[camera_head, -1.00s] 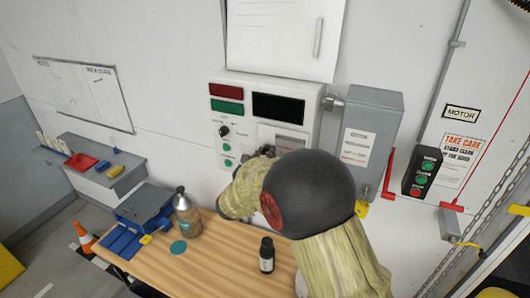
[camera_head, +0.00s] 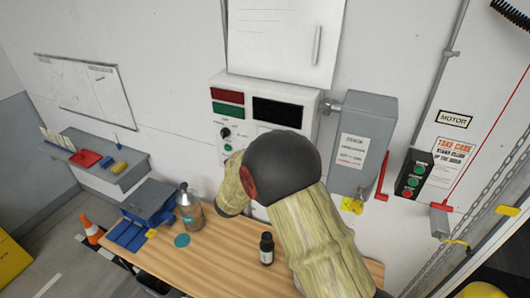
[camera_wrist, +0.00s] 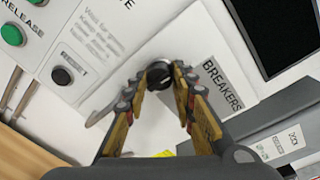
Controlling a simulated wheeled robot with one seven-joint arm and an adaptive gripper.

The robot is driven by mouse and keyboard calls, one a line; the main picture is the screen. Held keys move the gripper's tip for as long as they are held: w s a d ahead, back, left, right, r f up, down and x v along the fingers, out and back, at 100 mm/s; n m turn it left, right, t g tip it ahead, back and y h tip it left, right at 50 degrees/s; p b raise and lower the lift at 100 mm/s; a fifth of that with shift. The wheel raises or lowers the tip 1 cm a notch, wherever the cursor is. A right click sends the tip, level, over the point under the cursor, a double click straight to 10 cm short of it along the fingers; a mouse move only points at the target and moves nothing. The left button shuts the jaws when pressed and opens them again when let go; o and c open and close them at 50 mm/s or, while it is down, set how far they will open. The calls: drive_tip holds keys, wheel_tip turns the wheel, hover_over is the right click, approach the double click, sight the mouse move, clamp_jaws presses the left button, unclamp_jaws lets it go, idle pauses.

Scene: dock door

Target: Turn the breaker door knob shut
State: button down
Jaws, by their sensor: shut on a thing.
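The breaker door (camera_wrist: 150,122) is a white panel with a grey BREAKERS label (camera_wrist: 222,84) in the wrist view. Its small black round knob (camera_wrist: 159,75) sits between my fingertips. My gripper (camera_wrist: 160,82) is shut on this knob, with one yellow-padded finger on each side. I cannot tell whether the door lies flush with its box. In the head view my arm hides the knob, the gripper and most of the door. The white control box (camera_head: 318,100) around it shows red and green plates and a dark display.
A black RESET button (camera_wrist: 62,75) and green buttons (camera_wrist: 13,35) lie beside the door. A grey switch box (camera_head: 362,150) with a red lever (camera_head: 383,177) stands at right. Below, a wooden bench (camera_head: 215,262) holds a spray bottle (camera_head: 190,210) and a dark bottle (camera_head: 267,249).

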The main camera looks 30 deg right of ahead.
drive_tip(key=c, duration=2.6)
unclamp_jaws()
drive_tip(key=shift+n+p, duration=0.3)
drive_tip(key=shift+n, duration=0.2)
drive_tip(key=o, duration=1.1)
drive_tip(key=shift+a, duration=0.1)
drive_tip(key=v, duration=1.1)
drive_tip(key=shift+s+a, duration=0.3)
